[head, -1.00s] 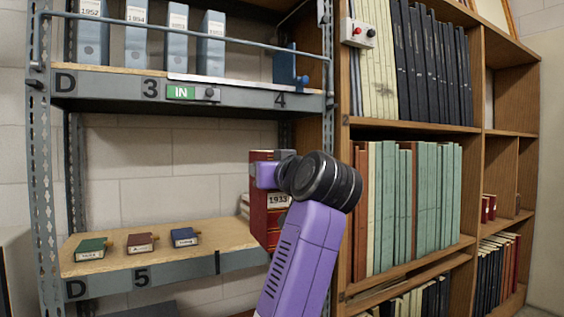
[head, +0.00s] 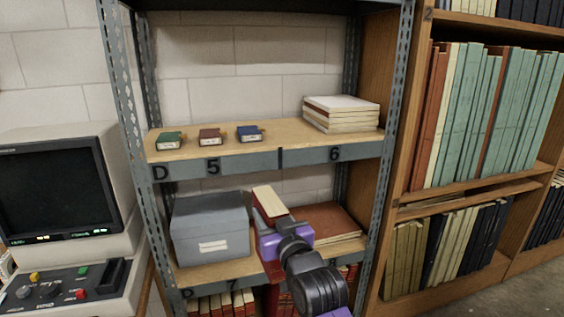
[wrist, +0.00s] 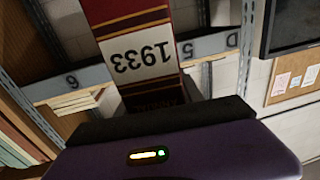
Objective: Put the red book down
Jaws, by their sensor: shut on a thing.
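The red book (head: 270,201) is upright in my gripper (head: 266,224), its cream page edges facing up in the head view. In the wrist view, its red spine (wrist: 125,15) carries a white label reading 1933. My gripper is shut on the book, in front of the lower shelf bay, between a grey box and a flat brown-red volume. The gripper and arm hide part of the book, and I cannot tell whether it touches the shelf.
The grey box (head: 211,228) and flat brown-red volume (head: 330,220) lie on the lower shelf. Above are three small books (head: 210,137), a pale stack (head: 341,113) and clear board between them. A monitor and control panel (head: 62,290) stand left; a wooden bookcase (head: 405,200) stands right.

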